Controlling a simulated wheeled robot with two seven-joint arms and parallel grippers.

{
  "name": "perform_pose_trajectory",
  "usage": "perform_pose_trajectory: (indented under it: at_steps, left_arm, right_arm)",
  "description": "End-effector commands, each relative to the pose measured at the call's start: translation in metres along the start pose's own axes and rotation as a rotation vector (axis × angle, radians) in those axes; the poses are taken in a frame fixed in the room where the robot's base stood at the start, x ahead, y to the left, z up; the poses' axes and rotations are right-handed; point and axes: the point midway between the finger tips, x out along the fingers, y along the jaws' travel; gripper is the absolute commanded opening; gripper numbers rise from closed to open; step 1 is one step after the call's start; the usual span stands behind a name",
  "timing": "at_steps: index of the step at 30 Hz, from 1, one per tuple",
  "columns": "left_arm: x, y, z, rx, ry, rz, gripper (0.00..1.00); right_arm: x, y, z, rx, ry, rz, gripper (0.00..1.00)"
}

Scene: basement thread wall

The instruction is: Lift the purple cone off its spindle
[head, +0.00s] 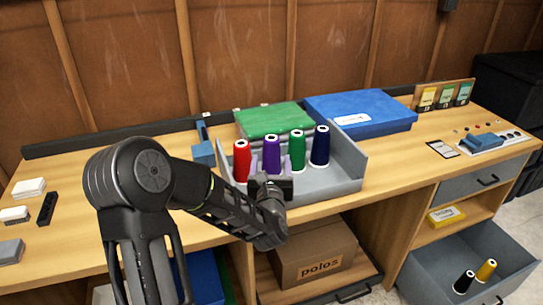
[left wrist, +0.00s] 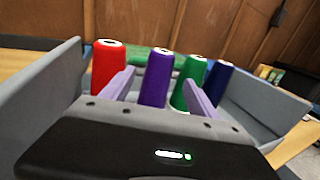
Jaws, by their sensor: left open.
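The purple cone (head: 272,154) stands upright in a grey open-fronted tray (head: 330,187), between the red cone (head: 241,161) on its left and the green cone (head: 297,150) on its right. A navy cone (head: 320,146) stands at the right end of the row. My left gripper (head: 270,166) is in front of the purple cone. In the left wrist view the purple cone (left wrist: 155,78) shows between the two open lilac fingers (left wrist: 158,88). I cannot tell whether they touch it. The cone's base and its spindle are hidden. My right gripper is not in view.
A green box (head: 275,120) and a blue case (head: 360,110) lie behind the tray. A small blue device (head: 203,145) stands left of it. The tray's side walls flank the row. An open drawer (head: 440,262) below right holds a black and a yellow cone.

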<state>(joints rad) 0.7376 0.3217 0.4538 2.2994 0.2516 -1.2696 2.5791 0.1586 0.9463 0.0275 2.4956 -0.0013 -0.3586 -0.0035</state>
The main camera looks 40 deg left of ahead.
Motion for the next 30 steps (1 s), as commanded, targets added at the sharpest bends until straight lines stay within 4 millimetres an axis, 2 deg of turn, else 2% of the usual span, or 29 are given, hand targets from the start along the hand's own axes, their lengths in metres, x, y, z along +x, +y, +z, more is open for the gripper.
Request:
perform_pose_trajectory:
  at_steps: [5, 12, 23, 30]
  left_arm:
    - [0.004, 0.000, 0.000, 0.000, 0.000, 0.001, 0.69]
    - [0.026, 0.000, 0.000, 0.000, 0.000, 0.001, 0.69]
    - [0.030, 0.000, 0.001, 0.000, 0.000, 0.000, 0.69]
    - [0.063, 0.001, 0.002, -0.001, 0.000, 0.001, 0.69]
  right_arm:
    - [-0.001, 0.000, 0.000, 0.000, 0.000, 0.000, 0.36]
    - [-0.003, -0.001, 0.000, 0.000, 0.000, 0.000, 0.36]
    - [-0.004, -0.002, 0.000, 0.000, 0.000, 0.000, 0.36]
    - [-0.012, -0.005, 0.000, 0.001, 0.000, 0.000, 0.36]
